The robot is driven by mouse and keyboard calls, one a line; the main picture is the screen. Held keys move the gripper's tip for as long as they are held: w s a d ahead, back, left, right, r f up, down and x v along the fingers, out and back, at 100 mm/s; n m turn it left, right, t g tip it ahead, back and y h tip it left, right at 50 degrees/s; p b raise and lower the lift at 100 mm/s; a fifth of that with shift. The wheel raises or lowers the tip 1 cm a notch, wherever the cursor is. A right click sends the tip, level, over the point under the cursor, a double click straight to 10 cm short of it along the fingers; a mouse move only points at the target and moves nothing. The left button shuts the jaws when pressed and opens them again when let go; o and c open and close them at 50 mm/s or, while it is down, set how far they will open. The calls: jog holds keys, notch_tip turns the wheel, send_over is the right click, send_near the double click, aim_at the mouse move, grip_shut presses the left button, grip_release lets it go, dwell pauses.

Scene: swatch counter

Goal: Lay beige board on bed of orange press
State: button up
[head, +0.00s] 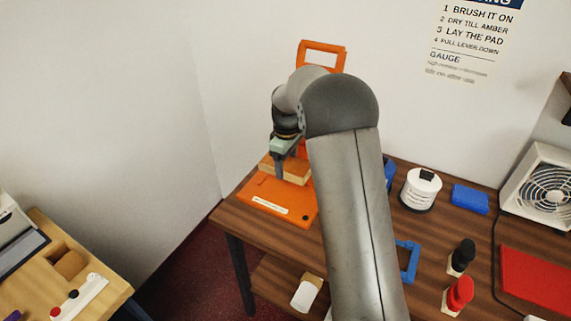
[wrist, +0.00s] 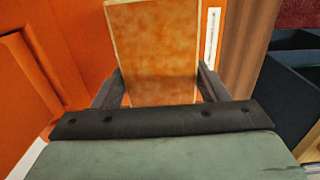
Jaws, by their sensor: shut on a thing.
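The beige board (head: 294,168) is over the orange press's bed (head: 262,196) in the head view, partly hidden by my gripper (head: 280,170). In the wrist view the board (wrist: 155,45) has a mottled amber top face and pale edges. My gripper (wrist: 160,88) is shut on it, one finger at each side. The board lies low and about flat over the bed; I cannot tell whether it touches. The orange press's frame-shaped handle (head: 322,46) stands raised behind my arm. A white label strip (wrist: 212,35) shows on the bed beside the board.
My arm hides the middle of the wooden counter (head: 225,213). Right of it are a blue frame handle (head: 410,262), a white tub (head: 420,190), a blue block (head: 469,198), black (head: 462,255) and red (head: 460,294) knobbed items, a red mat (head: 537,280) and a fan (head: 540,188).

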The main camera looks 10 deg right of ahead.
aim_at(287, 191)
jog(key=shift+f+b, duration=1.95)
jog(key=shift+f, duration=1.4)
jog(key=shift+s+f+b, duration=0.15)
jog(key=shift+f+b, duration=0.2)
jog(key=shift+f, duration=0.2)
jog(key=shift+s+f+b, duration=0.15)
jog(key=shift+f+b, duration=0.15)
jog(key=shift+f, duration=0.25)
jog(key=o, duration=1.1)
jog(key=shift+o, duration=0.2)
notch_tip(287, 191, up, 18)
jog(key=shift+a+f+b, duration=0.15)
jog(key=shift+f+b, duration=0.05)
jog(key=shift+b, duration=0.2)
jog(key=s+f+m, duration=0.3)
jog(key=s, duration=0.9)
jog(key=s+f+m, duration=0.2)
jog(key=s+m, duration=0.1)
jog(key=s, duration=0.8)
jog(key=s+f+m, duration=0.3)
jog(key=s, duration=0.9)
jog(key=shift+s+a+f, duration=0.3)
jog(key=shift+a+f, duration=0.05)
jog(key=shift+a, duration=0.1)
